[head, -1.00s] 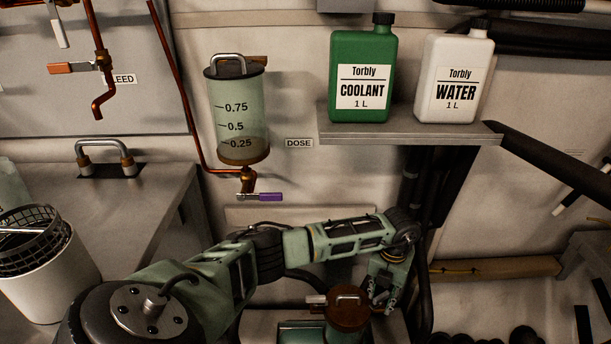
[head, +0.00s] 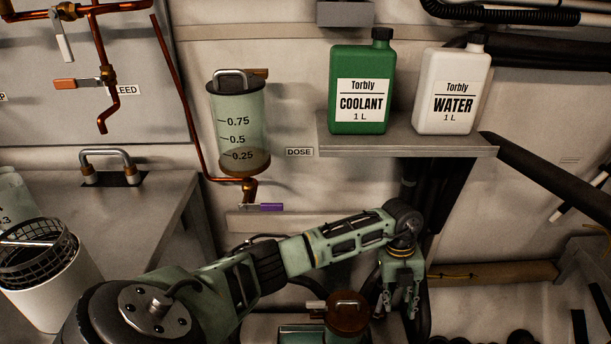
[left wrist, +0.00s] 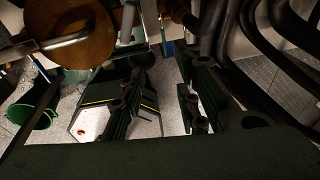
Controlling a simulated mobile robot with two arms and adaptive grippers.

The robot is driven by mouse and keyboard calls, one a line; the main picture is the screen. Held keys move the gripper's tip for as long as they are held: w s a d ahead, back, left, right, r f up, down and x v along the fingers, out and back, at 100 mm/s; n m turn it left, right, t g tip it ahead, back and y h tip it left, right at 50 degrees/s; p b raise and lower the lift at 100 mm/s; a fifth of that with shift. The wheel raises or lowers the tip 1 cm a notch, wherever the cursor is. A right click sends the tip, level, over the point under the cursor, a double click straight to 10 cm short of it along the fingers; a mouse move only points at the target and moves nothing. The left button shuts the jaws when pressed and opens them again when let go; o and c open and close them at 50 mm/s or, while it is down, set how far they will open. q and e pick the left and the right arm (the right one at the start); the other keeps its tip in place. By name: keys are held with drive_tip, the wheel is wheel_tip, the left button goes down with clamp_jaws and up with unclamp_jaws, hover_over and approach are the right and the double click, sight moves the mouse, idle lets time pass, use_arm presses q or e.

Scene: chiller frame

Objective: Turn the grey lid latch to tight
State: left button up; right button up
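A round brown lid (head: 348,322) sits low in the head view, with a pale metal bar across its top. In the left wrist view the brown lid (left wrist: 72,32) fills the upper left. A grey metal bar (left wrist: 62,42) lies by it there and may be the lid latch; its setting cannot be read. My left gripper (head: 400,304) hangs fingers down, just right of the lid and apart from it. Its fingers are spread with nothing between them, as the left wrist view (left wrist: 160,118) also shows. My right gripper is in neither view.
A shelf (head: 405,145) above holds the green coolant jug (head: 362,92) and white water jug (head: 452,92). A dosing vessel (head: 240,120) with a purple-handled valve (head: 264,207) hangs on the wall. Dark hoses (left wrist: 280,72) run close to the right of my left gripper.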

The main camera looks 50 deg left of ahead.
use_arm(q)
drive_tip(key=s+d+n+t+h+p, duration=0.2)
drive_tip(key=d+n+t+h+p, duration=0.3)
drive_tip(key=d+h, duration=0.75)
drive_tip(key=s+a+f+n+t+y+p, duration=0.3)
drive_tip(key=f+n+y+p, duration=0.1)
drive_tip(key=f+n+y, duration=0.15)
drive_tip(key=s+a+f+n+t+y+p, duration=0.2)
drive_tip(key=a+f+n+t+y+p, duration=0.15)
drive_tip(key=f+n, duration=0.25)
drive_tip(key=s+a+f+n+g+y+p, duration=0.1)
drive_tip(key=s+a+f+n+g+y, duration=0.1)
drive_tip(key=s+f, duration=0.4)
drive_tip(key=s+a+f+n+g+y+p, duration=0.2)
drive_tip(key=s+a+f+n+g+y, duration=0.1)
drive_tip(key=s, duration=1.4)
wheel_tip(320, 180, down, 3)
drive_tip(key=shift+a+r+n+g, duration=0.1)
drive_tip(key=shift+a+n+g, duration=0.35)
drive_tip(key=shift+a, duration=0.55)
drive_tip(key=shift+w, duration=0.1)
